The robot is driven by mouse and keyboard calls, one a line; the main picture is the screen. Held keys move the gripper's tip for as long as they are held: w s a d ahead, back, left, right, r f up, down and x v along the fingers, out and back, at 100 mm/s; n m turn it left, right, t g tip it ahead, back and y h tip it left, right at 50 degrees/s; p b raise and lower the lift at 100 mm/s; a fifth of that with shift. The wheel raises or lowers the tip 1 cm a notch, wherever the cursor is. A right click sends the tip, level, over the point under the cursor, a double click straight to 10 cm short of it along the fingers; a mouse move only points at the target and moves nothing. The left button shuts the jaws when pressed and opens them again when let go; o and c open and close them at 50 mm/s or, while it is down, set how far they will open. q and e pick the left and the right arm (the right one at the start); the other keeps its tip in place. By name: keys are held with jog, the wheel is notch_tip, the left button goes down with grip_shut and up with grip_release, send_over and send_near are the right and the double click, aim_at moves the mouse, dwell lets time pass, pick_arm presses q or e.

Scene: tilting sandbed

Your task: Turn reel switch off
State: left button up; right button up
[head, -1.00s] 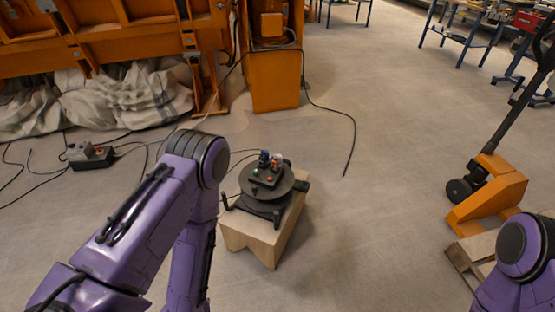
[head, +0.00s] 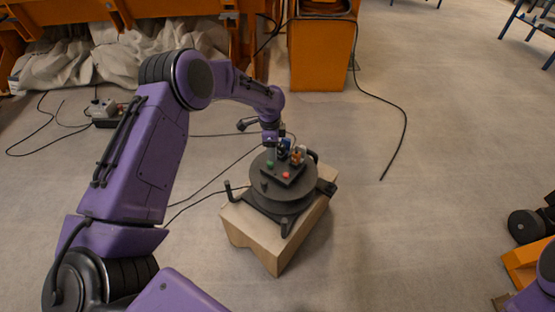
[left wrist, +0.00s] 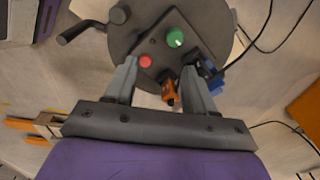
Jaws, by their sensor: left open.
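The black round reel (head: 250,190) sits on a wooden block, with a dark control box (head: 283,177) on top. On the box are a green knob (head: 270,164), a red button (head: 285,175) and an orange part (head: 298,155). A blue part is at its far side. My left gripper (head: 281,148) is over the back of the box. In the left wrist view the open fingers (left wrist: 160,70) point at the box; the orange part (left wrist: 170,93) shows between them, the red button (left wrist: 146,61) and green knob (left wrist: 175,37) beyond. I cannot tell whether the fingers touch anything.
The wooden block (head: 255,240) stands on open floor. Black cables run over the floor around it. An orange pallet jack (head: 523,262) is at right.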

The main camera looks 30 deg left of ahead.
aim_at(270, 164)
pick_arm(q)
jog(key=shift+m, duration=0.5)
jog(key=f, duration=0.2)
jog(key=w+a+f+b, duration=0.1)
jog(key=f, duration=0.2)
jog(key=a+f, duration=0.1)
jog(key=f, duration=0.2)
jog(key=shift+w+f+b, duration=0.15)
jog(key=shift+f+b, duration=0.1)
jog(key=shift+b, duration=0.05)
pick_arm(e)
jog(key=shift+w+f, duration=0.2)
jog(key=shift+f, duration=0.35)
jog(key=shift+w+f, duration=0.15)
jog(key=shift+f, duration=0.4)
pick_arm(q)
jog(key=shift+c, duration=0.4)
grip_shut()
